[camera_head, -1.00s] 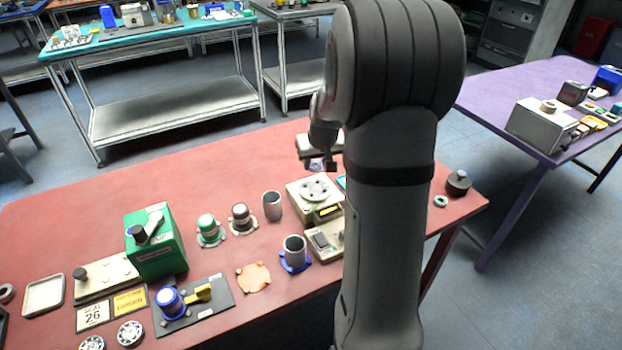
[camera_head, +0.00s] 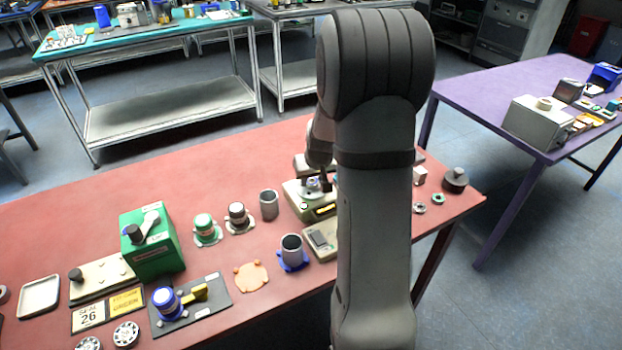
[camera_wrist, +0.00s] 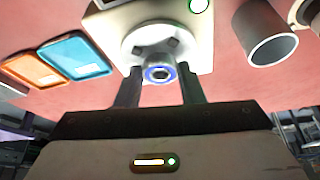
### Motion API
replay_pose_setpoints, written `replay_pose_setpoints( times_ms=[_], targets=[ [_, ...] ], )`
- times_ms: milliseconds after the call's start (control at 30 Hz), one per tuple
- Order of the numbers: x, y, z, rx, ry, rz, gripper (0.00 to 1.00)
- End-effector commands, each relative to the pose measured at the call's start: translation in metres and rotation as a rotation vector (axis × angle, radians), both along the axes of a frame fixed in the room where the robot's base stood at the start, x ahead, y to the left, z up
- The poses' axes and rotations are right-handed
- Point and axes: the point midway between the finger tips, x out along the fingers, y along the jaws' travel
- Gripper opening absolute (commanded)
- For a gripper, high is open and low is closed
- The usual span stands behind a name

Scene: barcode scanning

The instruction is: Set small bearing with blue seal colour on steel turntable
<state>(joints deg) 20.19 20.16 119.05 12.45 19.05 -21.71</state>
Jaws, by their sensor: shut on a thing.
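In the wrist view, a small bearing with a blue seal ring (camera_wrist: 159,73) sits between the fingertips of my gripper (camera_wrist: 158,84), which is shut on it. The round steel turntable (camera_wrist: 134,41) is directly behind the bearing in that view; I cannot tell whether they touch. In the head view, my gripper (camera_head: 326,184) is at the turntable (camera_head: 304,184), on top of a pale box-shaped device. My arm hides part of the device there, and the bearing is too small to make out.
A grey cup (camera_head: 269,205) stands left of the device, another cup (camera_head: 291,247) on a blue base in front. Blue (camera_wrist: 76,55) and orange (camera_wrist: 33,70) trays lie beside the device. Loose bearings (camera_head: 438,199) and a dark weight (camera_head: 455,179) are at the right table edge.

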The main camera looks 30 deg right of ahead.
Motion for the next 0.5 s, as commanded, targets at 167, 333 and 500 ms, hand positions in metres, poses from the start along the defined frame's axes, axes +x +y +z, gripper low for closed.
replay_pose_setpoints(
  times_ms=[167, 333, 500],
  targets=[
    [0.0003, 0.0003, -0.0061, 0.0, -0.001, 0.0, 0.08],
    [0.0003, 0.0005, -0.0057, 0.0, 0.0, 0.001, 0.36],
    [0.0003, 0.0007, -0.0056, 0.0, 0.0, 0.001, 0.5]
  ],
)
